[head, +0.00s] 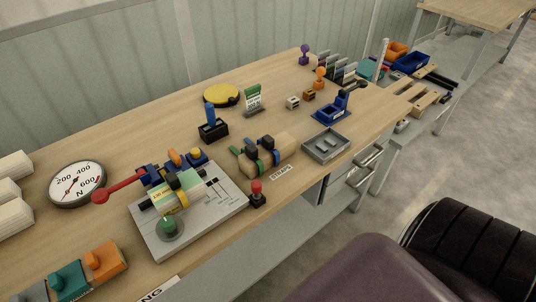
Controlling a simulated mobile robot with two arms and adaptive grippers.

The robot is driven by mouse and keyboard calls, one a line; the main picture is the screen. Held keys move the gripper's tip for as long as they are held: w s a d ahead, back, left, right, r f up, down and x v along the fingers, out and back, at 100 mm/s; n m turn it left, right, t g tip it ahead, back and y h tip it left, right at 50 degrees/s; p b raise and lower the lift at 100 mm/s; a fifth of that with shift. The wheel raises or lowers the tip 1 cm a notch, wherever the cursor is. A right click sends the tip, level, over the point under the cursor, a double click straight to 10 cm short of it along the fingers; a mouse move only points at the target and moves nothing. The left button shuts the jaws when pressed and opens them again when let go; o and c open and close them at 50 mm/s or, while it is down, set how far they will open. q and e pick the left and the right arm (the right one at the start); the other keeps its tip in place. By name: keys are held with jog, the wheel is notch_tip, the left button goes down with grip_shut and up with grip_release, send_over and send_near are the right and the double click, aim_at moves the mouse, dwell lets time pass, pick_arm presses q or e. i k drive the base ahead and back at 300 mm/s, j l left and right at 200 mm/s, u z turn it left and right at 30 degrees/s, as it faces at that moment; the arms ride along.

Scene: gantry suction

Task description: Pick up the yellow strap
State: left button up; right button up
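A yellow strap (181,200) shows as a band over the front of a pale green block on a grey base plate (205,212), left of centre in the head view. I cannot tell how it is fastened. A wooden block (281,142) to its right, behind the "STRAPS" label (282,173), carries a green and a blue strap with black buckles; I see no yellow strap on it. Neither of my grippers is in view, so nothing shows near or touching the strap.
On the plate are a red-handled lever (118,188) and a green knob (168,224). A red-topped joystick (257,194) stands by its right corner. A round gauge (77,184) is left, a yellow disc (222,95) behind, a grey tray (326,146) right.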

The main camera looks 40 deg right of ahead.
aim_at(173, 180)
jog(key=k+j, duration=0.1)
jog(key=j, duration=0.3)
jog(key=k+j, duration=0.1)
jog(key=j, duration=0.35)
jog(key=k+j+z, duration=0.1)
jog(key=j, duration=0.3)
